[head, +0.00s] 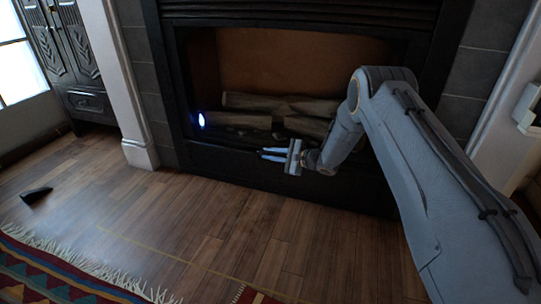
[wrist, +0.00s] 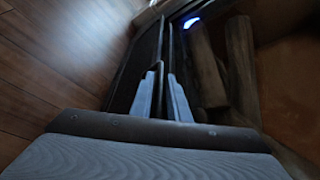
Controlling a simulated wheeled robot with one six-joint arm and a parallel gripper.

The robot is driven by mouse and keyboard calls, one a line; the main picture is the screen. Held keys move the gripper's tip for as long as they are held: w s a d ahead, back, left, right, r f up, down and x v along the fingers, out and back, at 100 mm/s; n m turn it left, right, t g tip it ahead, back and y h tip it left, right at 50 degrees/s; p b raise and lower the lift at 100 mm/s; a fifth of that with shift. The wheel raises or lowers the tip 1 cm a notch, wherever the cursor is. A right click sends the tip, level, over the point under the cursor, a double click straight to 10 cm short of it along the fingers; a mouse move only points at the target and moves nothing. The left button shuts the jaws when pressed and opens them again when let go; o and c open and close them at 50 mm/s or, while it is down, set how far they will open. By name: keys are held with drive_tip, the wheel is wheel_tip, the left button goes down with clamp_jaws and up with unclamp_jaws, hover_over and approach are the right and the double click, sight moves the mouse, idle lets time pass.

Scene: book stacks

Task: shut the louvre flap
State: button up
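Dark louvre slats (head: 300,14) run across the top of the black fireplace, above its opening. I cannot tell from here whether a flap among them stands open. A black lower panel (head: 225,163) runs below the opening; in the wrist view a dark panel edge (wrist: 134,82) lies just ahead and left of my fingers. My gripper (head: 262,154) is in front of the lower edge of the opening, well below the slats, pointing left. In the wrist view its two pale fingers (wrist: 165,75) stand slightly apart with a dark narrow gap. I see nothing held.
Logs (head: 280,104) lie inside the fireplace, with a bright blue-white light (head: 201,121) at their left. A white pillar (head: 118,75) stands left of it. A patterned rug (head: 50,278) and a small black wedge (head: 36,194) lie on the wooden floor, mostly clear in front.

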drive_tip(key=shift+o, duration=1.2)
drive_tip(key=shift+d, duration=0.2)
drive_tip(key=p+v, duration=0.3)
drive_tip(key=v, duration=0.4)
drive_tip(key=shift+s+d+r+p, duration=0.1)
drive_tip(key=shift+s+d+p, duration=0.1)
drive_tip(key=shift+d+p, duration=0.1)
drive_tip(key=s+d+r+p, duration=0.1)
drive_tip(key=d+r+p, duration=0.2)
drive_tip(key=d, duration=0.5)
drive_tip(key=shift+s+r, duration=0.25)
drive_tip(key=shift+s, duration=0.15)
drive_tip(key=shift+s, duration=0.15)
